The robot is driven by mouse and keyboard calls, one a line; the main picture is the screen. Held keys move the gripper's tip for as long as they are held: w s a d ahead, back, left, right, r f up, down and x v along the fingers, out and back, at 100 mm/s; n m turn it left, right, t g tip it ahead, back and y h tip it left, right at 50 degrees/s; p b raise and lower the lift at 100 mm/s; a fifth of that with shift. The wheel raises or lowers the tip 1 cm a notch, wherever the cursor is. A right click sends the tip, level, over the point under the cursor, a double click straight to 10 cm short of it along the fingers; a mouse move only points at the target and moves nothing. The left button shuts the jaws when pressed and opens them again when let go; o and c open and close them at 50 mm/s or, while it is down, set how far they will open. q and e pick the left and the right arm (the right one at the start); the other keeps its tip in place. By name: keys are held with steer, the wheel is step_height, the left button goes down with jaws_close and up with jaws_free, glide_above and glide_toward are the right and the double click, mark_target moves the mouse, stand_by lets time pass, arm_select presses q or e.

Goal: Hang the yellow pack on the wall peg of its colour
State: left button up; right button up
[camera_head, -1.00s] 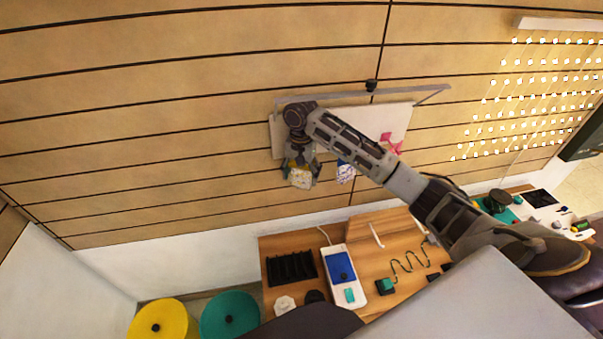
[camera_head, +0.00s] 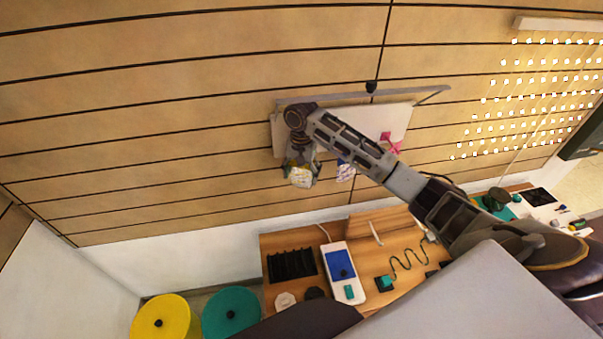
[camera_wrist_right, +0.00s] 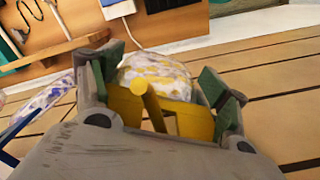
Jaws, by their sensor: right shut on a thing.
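My right gripper (camera_head: 302,166) is in front of the white wall board (camera_head: 398,118), shut on the yellow pack (camera_head: 301,180), a white bag with yellow marks. In the right wrist view the yellow pack (camera_wrist_right: 158,74) lies between the two fingers of the gripper (camera_wrist_right: 165,88). A yellow bar with a rounded end (camera_wrist_right: 145,95), which looks like the yellow peg, crosses in front of the pack near a yellow flat part (camera_wrist_right: 193,120). I cannot tell whether the bar passes through the pack. My left gripper is not in view.
A blue-and-white pack (camera_head: 345,171) hangs just right of the gripper, with a blue peg (camera_wrist_right: 8,160) in the wrist view. A pink piece (camera_head: 386,137) is on the board. Below is a desk (camera_head: 300,241) with a white-and-blue device (camera_head: 342,270). Lights (camera_head: 530,95) hang at right.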

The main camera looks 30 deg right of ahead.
steer(key=o, duration=1.1)
steer(key=shift+r, duration=0.1)
